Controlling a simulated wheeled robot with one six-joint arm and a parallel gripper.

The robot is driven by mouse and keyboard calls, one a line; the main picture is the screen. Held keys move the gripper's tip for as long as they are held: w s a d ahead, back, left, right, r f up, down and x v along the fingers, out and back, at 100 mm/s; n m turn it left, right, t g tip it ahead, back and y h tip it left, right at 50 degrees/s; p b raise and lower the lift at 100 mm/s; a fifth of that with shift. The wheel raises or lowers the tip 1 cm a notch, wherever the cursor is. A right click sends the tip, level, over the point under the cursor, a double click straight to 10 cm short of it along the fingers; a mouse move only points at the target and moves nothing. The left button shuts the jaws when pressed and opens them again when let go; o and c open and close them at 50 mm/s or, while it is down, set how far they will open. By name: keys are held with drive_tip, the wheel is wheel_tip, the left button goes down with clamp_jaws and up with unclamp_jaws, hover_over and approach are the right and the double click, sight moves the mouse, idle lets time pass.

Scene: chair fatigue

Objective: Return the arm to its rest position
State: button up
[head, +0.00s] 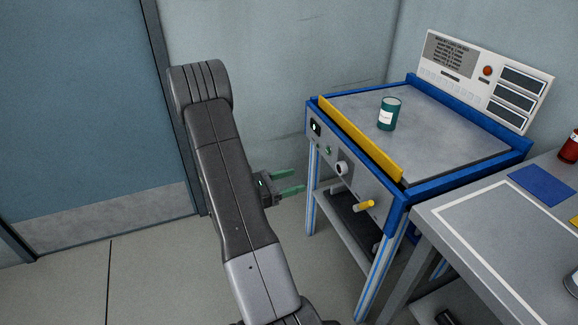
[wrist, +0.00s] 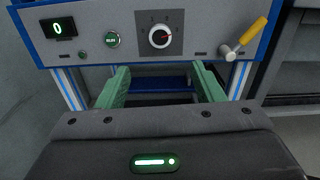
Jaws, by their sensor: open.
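My gripper (head: 290,182) is open and empty, with two green fingers pointing right toward the front panel of the blue-framed machine (head: 455,184). It is in free air to the left of the machine, apart from it. My dark grey arm stands bent in the middle of the head view and hides part of the wall and floor. In the wrist view the open fingers of my gripper (wrist: 160,88) are below the control panel (wrist: 200,40), with nothing between them.
A green can (head: 388,115) stands on the machine top behind a yellow bar (head: 362,139). The panel has a dial (wrist: 160,37) and a yellow-handled lever (wrist: 245,40). A grey table (head: 450,245) stands at right. The floor at left, before the blue door (head: 75,100), is clear.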

sight(339, 168)
drive_tip(key=shift+d, duration=0.1)
drive_tip(key=x, duration=1.3)
drive_tip(key=shift+w+d+b, duration=0.1)
drive_tip(key=shift+d+b, duration=0.25)
drive_tip(key=shift+b, duration=0.05)
drive_tip(key=shift+a, duration=0.1)
